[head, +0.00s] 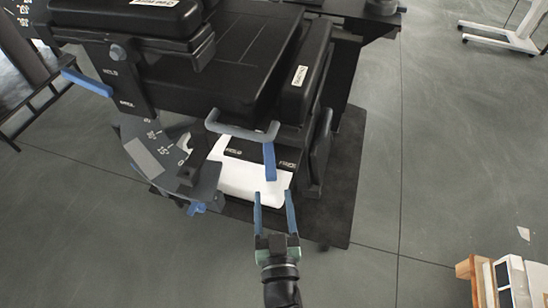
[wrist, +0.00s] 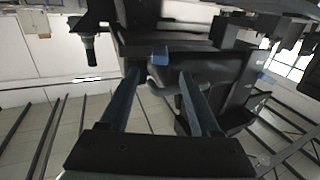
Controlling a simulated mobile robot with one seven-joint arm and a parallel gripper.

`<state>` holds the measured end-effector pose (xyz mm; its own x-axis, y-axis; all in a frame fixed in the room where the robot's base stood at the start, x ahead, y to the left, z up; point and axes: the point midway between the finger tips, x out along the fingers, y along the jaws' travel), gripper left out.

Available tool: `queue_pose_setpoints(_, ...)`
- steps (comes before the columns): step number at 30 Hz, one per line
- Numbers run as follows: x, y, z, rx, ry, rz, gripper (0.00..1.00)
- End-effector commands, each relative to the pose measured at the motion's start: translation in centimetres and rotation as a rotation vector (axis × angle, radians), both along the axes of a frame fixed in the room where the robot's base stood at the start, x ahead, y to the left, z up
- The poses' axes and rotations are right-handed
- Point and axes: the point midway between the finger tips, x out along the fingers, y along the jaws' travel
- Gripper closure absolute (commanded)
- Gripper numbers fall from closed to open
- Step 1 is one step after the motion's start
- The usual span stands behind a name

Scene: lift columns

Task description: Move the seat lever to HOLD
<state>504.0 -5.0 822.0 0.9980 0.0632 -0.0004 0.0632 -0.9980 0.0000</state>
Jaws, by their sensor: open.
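A blue lever (head: 270,162) hangs below the grey U-shaped bar at the front of the black seat unit. It stands at the right end of a dark label strip (head: 258,157), by small print that looks like FREE; the left end seems to read HOLD. My gripper (head: 273,193) is open and empty, its two blue fingers just below and in front of the lever, pointing at it. In the wrist view a blue end (wrist: 160,55), apparently the lever, shows beyond and between my open fingers (wrist: 160,75). I cannot tell whether they touch it.
Another blue handle (head: 87,82) sticks out left beside a column also marked HOLD. A grey angle scale (head: 155,150) stands left of the lever, with a blue knob (head: 196,208) below. A white panel (head: 245,182) lies behind the fingers.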

Motion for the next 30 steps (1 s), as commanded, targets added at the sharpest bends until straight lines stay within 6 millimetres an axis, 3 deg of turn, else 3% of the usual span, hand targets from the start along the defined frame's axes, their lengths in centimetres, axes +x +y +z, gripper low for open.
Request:
queue_pose_setpoints(15, 9.1, 0.5, 0.1, 0.0, -0.003, -0.002, 0.37)
queue_pose_setpoints(21, 10.7, 0.6, 0.1, 0.0, -0.001, -0.001, 0.37)
queue_pose_setpoints(30, 11.1, 0.7, 0.1, 0.0, -0.001, -0.001, 0.37)
